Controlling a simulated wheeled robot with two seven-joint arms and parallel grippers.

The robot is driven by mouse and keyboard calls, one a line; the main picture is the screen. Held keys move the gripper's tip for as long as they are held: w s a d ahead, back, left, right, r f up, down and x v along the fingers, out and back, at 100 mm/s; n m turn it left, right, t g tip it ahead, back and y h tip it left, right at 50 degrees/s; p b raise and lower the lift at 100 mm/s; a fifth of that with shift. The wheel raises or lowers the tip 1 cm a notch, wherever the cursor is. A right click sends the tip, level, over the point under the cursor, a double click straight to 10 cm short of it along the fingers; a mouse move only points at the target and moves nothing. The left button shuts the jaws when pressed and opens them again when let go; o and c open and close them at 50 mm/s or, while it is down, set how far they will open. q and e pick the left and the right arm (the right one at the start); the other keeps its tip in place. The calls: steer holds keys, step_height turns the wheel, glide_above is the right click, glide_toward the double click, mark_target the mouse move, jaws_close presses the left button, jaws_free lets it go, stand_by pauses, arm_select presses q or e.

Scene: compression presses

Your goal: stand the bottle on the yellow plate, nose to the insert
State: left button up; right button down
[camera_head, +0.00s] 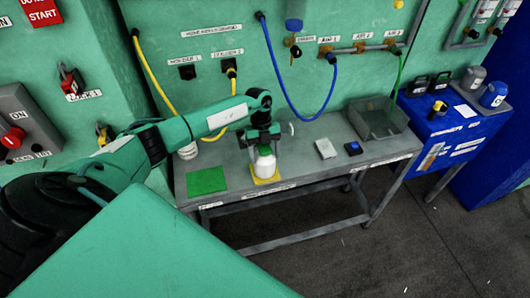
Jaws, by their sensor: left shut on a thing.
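A white bottle (264,164) is upright at the yellow plate (266,181) on the grey table. My left gripper (262,145) reaches in from the left and is shut on the bottle's top. The bottle's lower end overlaps the plate in the picture; I cannot tell whether it touches it. The gripper hides the bottle's top. Which way the nose points, and the insert, cannot be made out. My right gripper is not in view.
The grey table (300,172) also holds a green mat (206,181), a light flat block (326,148), a small dark-blue item (353,148) and a grey open bin (379,120). Hoses hang from the green wall.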

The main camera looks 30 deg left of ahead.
arm_select(q)
steer(key=o, duration=1.6)
steer(key=b+v, duration=0.4)
steer(key=v, duration=0.6)
steer(key=shift+w+a+r+b, duration=0.1)
steer(key=shift+w+r+b, duration=0.1)
steer(key=shift+r+b, duration=0.15)
steer(key=shift+w+a+r, duration=0.1)
steer(key=shift+a+r, duration=0.1)
steer(key=shift+r, duration=0.45)
